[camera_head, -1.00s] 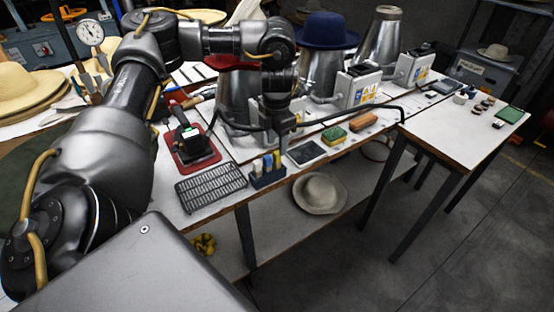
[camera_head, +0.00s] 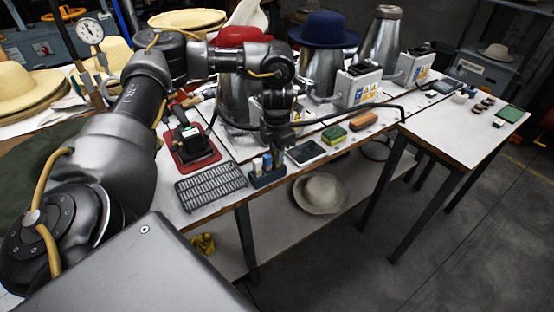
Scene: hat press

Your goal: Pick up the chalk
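Upright chalk sticks (camera_head: 257,164) stand in a small dark holder (camera_head: 268,179) at the front edge of the table. Two sticks show, one pale and one with a yellowish tone; the holder's right end is covered by my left gripper. My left gripper (camera_head: 279,150) points down with its fingertips right at the holder's right part. The fingers are dark and small, so whether they are open or shut on a stick cannot be told. My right gripper is not in view.
A dark grid rack (camera_head: 211,186) lies left of the holder, with a device on a red tray (camera_head: 190,150) behind it. A flat dark tablet (camera_head: 306,153), a green-yellow sponge (camera_head: 334,134) and an orange-brown block (camera_head: 363,121) lie to the right. Metal hat forms stand behind.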

